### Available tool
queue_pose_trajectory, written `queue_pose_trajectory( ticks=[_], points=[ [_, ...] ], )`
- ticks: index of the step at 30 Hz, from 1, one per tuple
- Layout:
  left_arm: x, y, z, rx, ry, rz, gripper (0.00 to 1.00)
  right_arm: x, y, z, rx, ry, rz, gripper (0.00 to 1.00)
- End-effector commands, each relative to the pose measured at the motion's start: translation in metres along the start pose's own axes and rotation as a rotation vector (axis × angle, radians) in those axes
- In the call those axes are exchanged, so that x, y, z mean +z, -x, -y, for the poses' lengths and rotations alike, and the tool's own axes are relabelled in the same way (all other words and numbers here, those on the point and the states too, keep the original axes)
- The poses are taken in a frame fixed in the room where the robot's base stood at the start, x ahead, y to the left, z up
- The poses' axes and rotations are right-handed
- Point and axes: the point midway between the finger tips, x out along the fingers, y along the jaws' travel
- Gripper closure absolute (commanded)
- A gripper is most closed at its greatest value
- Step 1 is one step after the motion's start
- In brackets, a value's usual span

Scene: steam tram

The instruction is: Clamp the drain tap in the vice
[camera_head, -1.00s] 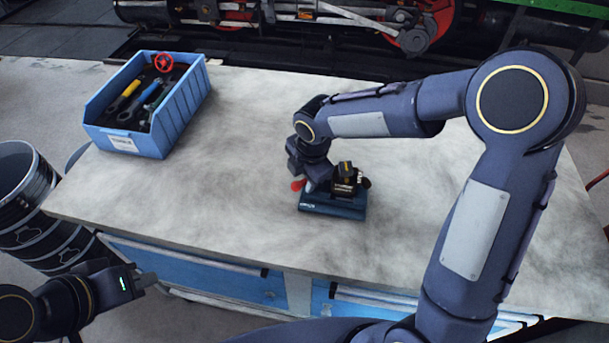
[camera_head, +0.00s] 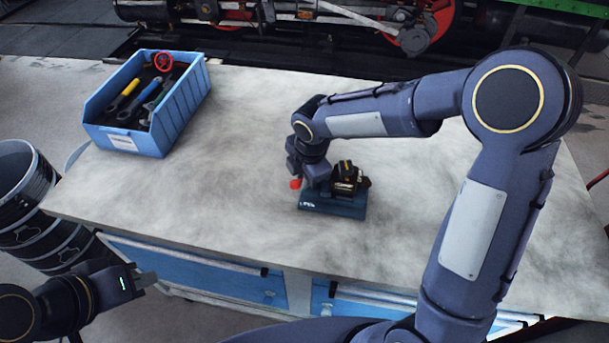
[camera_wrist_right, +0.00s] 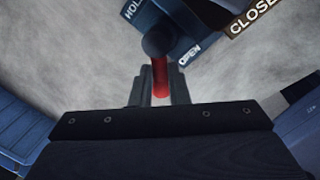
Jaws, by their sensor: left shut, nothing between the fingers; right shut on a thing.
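The vice (camera_head: 333,207) is a dark blue block on the workbench, with a black and brass-toned upper part (camera_head: 346,177). I cannot tell whether that part includes the drain tap. My right gripper (camera_head: 312,184) is at the vice's left side, its fingers mostly hidden by the wrist. In the right wrist view, the gripper (camera_wrist_right: 160,92) is shut on a red handle (camera_wrist_right: 160,78) with a dark round end, beside the vice's OPEN and CLOSE labels (camera_wrist_right: 189,56). The red end (camera_head: 296,184) shows left of the gripper. My left gripper (camera_head: 147,281) is shut and empty, off the bench's front left.
A blue bin (camera_head: 160,135) with several tools and a red handwheel (camera_head: 163,62) stands at the bench's back left. The workbench top (camera_head: 220,190) is clear between bin and vice. Dark drums (camera_head: 30,205) stand left of the bench.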

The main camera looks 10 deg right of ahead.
Motion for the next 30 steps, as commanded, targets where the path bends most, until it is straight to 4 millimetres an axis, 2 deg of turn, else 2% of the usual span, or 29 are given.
queue_pose_trajectory(
  ticks=[8, 15, 30],
  points=[
    [0.006, -0.012, 0.005, 0.000, 0.000, 0.000, 1.00, -0.001, -0.003, -0.006, 0.004, -0.178, 0.037, 1.00],
    [0.010, -0.020, 0.009, 0.000, 0.000, 0.000, 1.00, 0.001, -0.004, -0.014, 0.004, -0.400, 0.081, 1.00],
    [0.014, -0.028, 0.013, 0.000, 0.000, 0.000, 1.00, 0.008, -0.005, -0.027, 0.002, -0.867, 0.174, 1.00]
  ],
)
